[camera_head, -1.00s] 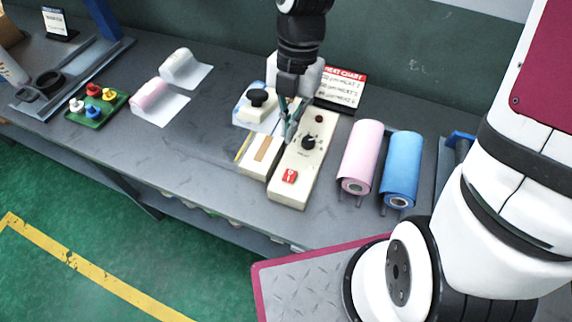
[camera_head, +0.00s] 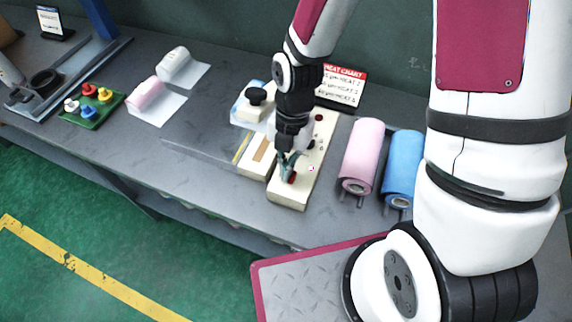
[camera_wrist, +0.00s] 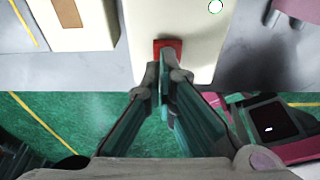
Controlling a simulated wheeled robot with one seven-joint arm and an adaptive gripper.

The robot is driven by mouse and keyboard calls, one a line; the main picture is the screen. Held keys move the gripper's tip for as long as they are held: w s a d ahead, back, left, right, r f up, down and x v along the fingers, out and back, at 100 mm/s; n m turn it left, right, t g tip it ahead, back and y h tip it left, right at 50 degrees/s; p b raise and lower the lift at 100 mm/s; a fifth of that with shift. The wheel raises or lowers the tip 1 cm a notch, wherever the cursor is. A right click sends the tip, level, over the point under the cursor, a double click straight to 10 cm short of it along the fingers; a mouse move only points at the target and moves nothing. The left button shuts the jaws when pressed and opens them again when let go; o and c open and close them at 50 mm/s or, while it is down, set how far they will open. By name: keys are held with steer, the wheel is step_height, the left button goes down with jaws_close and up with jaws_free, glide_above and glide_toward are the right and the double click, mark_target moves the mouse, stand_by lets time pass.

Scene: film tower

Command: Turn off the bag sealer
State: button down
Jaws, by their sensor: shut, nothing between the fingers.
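The bag sealer (camera_head: 289,196) is a long cream box on the grey bench, with a red rocker switch (camera_head: 291,178) near its front end. A dark knob and a dark red lamp sit further back on it, the knob partly hidden by my wrist. My gripper (camera_head: 287,172) is shut and empty, pointing down over the front of the sealer. In the wrist view the closed fingertips (camera_wrist: 163,68) lie at the red switch (camera_wrist: 168,47) and cover its lower part. I cannot tell whether they touch it or which way the switch is tipped.
A cream block with a brown strip (camera_head: 259,157) is close on the left. A green board with coloured knobs (camera_head: 92,107) lies far left.

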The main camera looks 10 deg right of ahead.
steer(key=shift+f, duration=0.1)
stand_by(0.3)
steer(key=shift+w+d+f+g, duration=0.1)
steer(key=shift+w+f+g, duration=0.05)
steer(key=shift+g, duration=0.15)
steer(key=shift+s+a+p, duration=0.35)
steer(key=shift+s+a, duration=0.1)
steer(key=shift+s, duration=0.35)
steer(key=shift+f, duration=0.1)
